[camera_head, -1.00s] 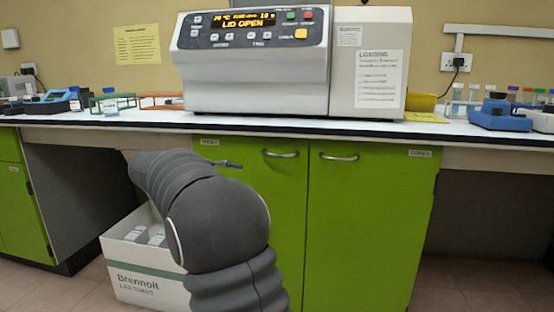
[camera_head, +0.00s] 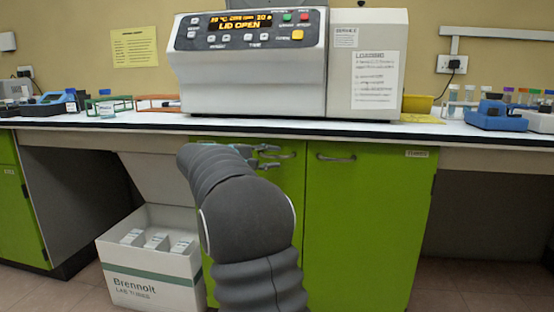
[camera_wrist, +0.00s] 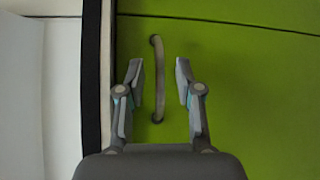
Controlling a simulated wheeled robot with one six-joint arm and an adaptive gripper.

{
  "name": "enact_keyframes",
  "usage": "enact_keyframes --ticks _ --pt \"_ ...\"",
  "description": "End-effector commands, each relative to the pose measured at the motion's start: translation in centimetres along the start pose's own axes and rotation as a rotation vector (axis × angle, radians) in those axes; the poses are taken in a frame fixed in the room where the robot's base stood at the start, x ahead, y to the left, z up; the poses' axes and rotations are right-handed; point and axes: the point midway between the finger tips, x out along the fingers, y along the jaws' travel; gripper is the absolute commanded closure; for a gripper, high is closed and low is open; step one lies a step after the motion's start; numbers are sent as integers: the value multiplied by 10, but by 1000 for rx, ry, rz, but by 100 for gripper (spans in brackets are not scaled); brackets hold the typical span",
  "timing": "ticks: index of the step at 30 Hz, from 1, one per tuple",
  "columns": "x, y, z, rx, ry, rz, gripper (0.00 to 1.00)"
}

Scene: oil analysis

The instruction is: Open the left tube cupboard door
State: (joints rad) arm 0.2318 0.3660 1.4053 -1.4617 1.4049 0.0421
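The left tube cupboard door (camera_head: 288,190) is bright green and shut, under the bench. Its curved metal handle (camera_head: 286,155) is near the top edge, and also shows in the wrist view (camera_wrist: 158,75). My gripper (camera_head: 269,157) is at this handle, partly hidden by my arm in the head view. In the wrist view my gripper (camera_wrist: 159,84) is open, with one finger on each side of the handle. A gap shows between the handle and both fingers. I cannot tell how deep the handle lies between them.
The right green door (camera_head: 365,220) is shut, with its own handle (camera_head: 336,158). The bench (camera_head: 350,128) overhangs the doors and carries a centrifuge (camera_head: 250,90). A white box (camera_head: 150,275) stands on the floor at left. The floor at right is clear.

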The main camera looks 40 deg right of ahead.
Motion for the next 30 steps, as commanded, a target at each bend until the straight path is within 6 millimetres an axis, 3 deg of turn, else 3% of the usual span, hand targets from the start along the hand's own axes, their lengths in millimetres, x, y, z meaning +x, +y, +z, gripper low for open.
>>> enact_keyframes --ticks 6,16,17,21,30 --pt "20 0 0 0 0 0 65" --pt "23 0 0 0 0 0 65" --pt "23 0 0 0 0 0 67" --pt "23 0 0 0 0 0 100" --pt "23 0 0 0 -3 -1 100"
